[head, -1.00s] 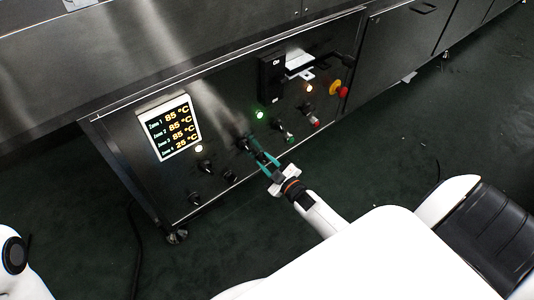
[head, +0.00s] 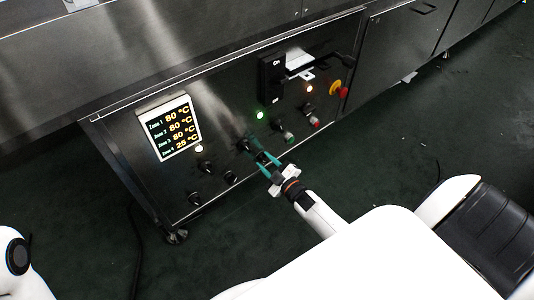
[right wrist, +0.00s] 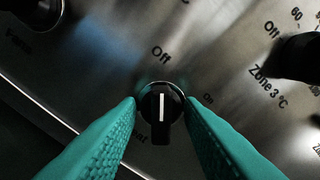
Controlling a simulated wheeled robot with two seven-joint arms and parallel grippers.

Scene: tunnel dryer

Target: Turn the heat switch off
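The heat switch (right wrist: 162,122) is a black knob with a white pointer line, seen in the right wrist view. Its line is upright in that view, toward the "Off" label above it; "On" is to its right. A "Heat" label at its lower left is partly hidden by a finger. My right gripper (right wrist: 160,101) has its teal fingers on either side of the knob, apart, with no clear grip on it. In the head view my right gripper (head: 267,162) is at the panel's lower middle and largely covers the switch. My left gripper is out of view.
The control panel (head: 225,130) carries a temperature display (head: 172,128), several other black knobs, a lit green lamp (head: 260,115) and a red-and-yellow emergency stop (head: 337,89). A Zone 3 knob (right wrist: 300,58) sits close by on the right. Open dark floor lies in front.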

